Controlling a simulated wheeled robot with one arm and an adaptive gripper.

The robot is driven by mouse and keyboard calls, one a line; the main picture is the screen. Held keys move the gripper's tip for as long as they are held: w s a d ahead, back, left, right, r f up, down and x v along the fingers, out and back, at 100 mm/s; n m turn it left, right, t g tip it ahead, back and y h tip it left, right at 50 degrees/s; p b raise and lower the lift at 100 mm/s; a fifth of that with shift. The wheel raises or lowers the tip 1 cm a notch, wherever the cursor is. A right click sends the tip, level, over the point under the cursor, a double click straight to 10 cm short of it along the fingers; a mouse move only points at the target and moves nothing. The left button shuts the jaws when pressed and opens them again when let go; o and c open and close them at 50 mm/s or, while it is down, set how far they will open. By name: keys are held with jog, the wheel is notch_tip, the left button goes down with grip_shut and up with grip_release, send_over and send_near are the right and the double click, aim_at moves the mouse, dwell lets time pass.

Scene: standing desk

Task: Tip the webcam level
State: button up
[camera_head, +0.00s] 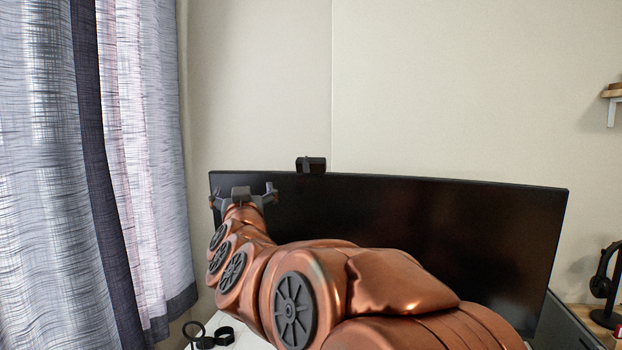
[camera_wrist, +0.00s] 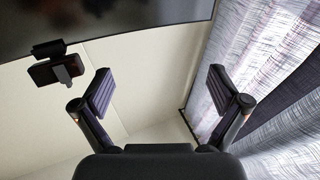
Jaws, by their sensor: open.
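The webcam (camera_head: 311,164) is a small dark block on the top edge of the wide black monitor (camera_head: 450,215), left of its middle. In the wrist view the webcam (camera_wrist: 55,69) shows at the left, beside the monitor's edge (camera_wrist: 120,20). That view looks turned over, with the monitor at the top. My gripper (camera_head: 242,195) is open and empty, in front of the monitor's upper left corner, left of and a little below the webcam. Its two fingers (camera_wrist: 160,92) stand wide apart in the wrist view, and the webcam lies outside them. I cannot tell the webcam's exact tilt.
Curtains (camera_head: 95,150) hang close at the left. A bare wall (camera_head: 450,85) is behind the monitor. Headphones on a stand (camera_head: 606,285) and a small shelf (camera_head: 612,93) are at the right. Dark round items (camera_head: 207,338) lie on the white desk at lower left.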

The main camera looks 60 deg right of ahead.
aim_at(311, 158)
jog(key=s+d+r+m+g+h, duration=0.1)
jog(key=s+d+g+h, duration=0.1)
jog(key=s, duration=0.1)
jog(key=s+d+r+m+g+h+b, duration=0.1)
jog(key=s+d+m+h, duration=0.1)
jog(key=s+d, duration=0.1)
jog(key=s+d+m+g+h+b, duration=0.1)
jog(key=s+d+m+g+h, duration=0.1)
jog(key=s+d, duration=0.1)
jog(key=shift+s+r+g, duration=0.3)
jog(key=shift+s+r, duration=0.05)
jog(key=shift+r, duration=0.05)
jog(key=shift+p+x, duration=0.3)
jog(key=shift+x, duration=3.6)
jog(key=shift+r, duration=0.1)
jog(key=shift+c, duration=0.2)
